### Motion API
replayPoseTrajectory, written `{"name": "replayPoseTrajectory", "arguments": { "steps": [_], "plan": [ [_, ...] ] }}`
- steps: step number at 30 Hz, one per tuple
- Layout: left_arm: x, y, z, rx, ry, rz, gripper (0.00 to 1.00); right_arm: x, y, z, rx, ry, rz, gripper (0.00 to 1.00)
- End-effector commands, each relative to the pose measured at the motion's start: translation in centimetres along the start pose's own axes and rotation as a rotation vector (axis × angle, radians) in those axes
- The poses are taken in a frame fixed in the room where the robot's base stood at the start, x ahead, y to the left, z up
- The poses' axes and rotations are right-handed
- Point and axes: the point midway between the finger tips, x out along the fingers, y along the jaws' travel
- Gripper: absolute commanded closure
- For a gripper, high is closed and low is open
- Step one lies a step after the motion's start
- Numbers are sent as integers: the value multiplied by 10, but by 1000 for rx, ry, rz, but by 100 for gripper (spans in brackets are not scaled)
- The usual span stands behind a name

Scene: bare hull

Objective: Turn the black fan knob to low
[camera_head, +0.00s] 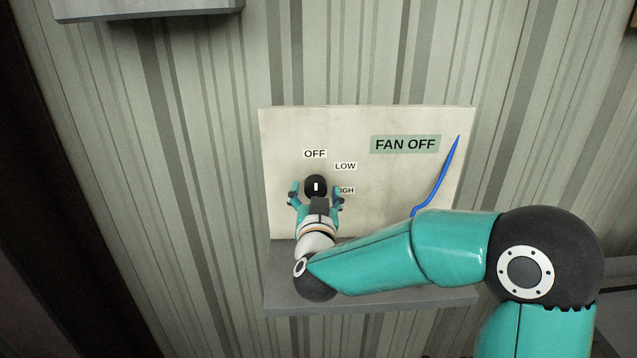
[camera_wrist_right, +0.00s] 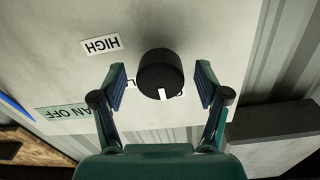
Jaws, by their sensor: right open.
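The black fan knob (camera_head: 316,186) is on a pale panel (camera_head: 370,215), below the OFF label (camera_head: 315,154). Its white mark is upright and points toward OFF. The LOW label (camera_head: 345,166) is at its upper right, and the HIGH label, partly hidden by a finger, is at its right. My right gripper (camera_head: 316,191) is open, with a finger on each side of the knob. In the right wrist view the knob (camera_wrist_right: 160,73) sits between the open fingers (camera_wrist_right: 162,84), with visible gaps on both sides. My left gripper is not in view.
A green sign (camera_head: 405,144) on the panel reads FAN OFF. A blue strip (camera_head: 437,178) runs down the panel's right side. A grey ledge (camera_head: 400,301) juts out below the panel. A grey box (camera_head: 145,9) hangs at the upper left. The striped wall is otherwise clear nearby.

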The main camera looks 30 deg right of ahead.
Motion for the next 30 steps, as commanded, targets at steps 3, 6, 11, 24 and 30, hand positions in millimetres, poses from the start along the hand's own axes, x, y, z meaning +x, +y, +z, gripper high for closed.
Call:
{"name": "replayPoseTrajectory", "arguments": {
  "steps": [3, 6, 11, 24, 30],
  "plan": [
    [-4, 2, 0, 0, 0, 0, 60, 12, 0, -1, 1, 0, 1, 26],
    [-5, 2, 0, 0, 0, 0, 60, 17, 0, 0, 0, -1, -1, 26],
    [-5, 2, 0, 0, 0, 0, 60, 18, 0, 0, 1, 0, -1, 26],
    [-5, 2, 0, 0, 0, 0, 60, 18, 0, 0, 1, 0, 0, 76],
    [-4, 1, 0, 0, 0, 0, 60, 20, 4, 0, 5, 2, 5, 86]
  ]
}}
